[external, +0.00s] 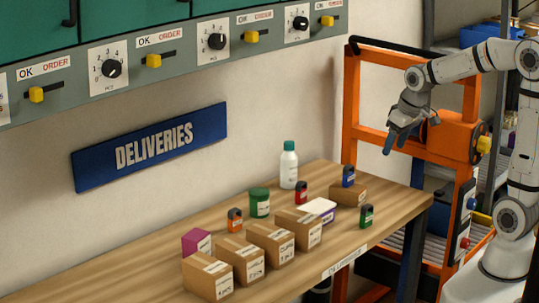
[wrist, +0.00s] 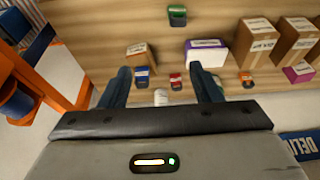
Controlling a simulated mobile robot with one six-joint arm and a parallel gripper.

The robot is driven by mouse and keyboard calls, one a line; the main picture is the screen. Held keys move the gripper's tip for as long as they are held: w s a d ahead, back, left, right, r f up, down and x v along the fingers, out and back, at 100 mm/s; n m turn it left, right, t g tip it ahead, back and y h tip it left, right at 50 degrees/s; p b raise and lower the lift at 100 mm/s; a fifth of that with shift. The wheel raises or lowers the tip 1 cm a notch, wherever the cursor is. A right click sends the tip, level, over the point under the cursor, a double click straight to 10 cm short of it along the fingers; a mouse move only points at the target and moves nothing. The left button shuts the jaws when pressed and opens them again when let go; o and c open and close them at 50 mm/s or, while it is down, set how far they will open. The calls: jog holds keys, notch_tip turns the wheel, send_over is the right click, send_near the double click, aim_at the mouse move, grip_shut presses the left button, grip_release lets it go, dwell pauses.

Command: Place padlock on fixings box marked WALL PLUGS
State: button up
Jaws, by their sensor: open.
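Several padlocks are on the wooden table: orange (external: 235,221), red (external: 302,193), blue (external: 348,177) and green (external: 366,217). Several cardboard boxes stand in a row at the front, including one marked CLIPS (external: 270,246); I cannot read WALL PLUGS on any. A lower cardboard box (external: 348,196) sits beside the blue padlock; I cannot tell whether they touch. My gripper (external: 389,147) is open and empty, high above the table's right end. In the wrist view my gripper (wrist: 163,82) frames the red padlock (wrist: 176,81), with the blue padlock (wrist: 142,77) near the left finger.
A white bottle with a green cap (external: 289,166), a green tub (external: 259,203), a white and purple box (external: 318,209) and a magenta box (external: 196,243) share the table (external: 405,202). An orange frame (external: 352,100) stands at its right end. A wall rises behind.

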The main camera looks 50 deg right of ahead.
jog(key=s+a+f, duration=0.2)
jog(key=s+a, duration=0.1)
jog(key=s, duration=1.4)
jog(key=shift+g, duration=0.4)
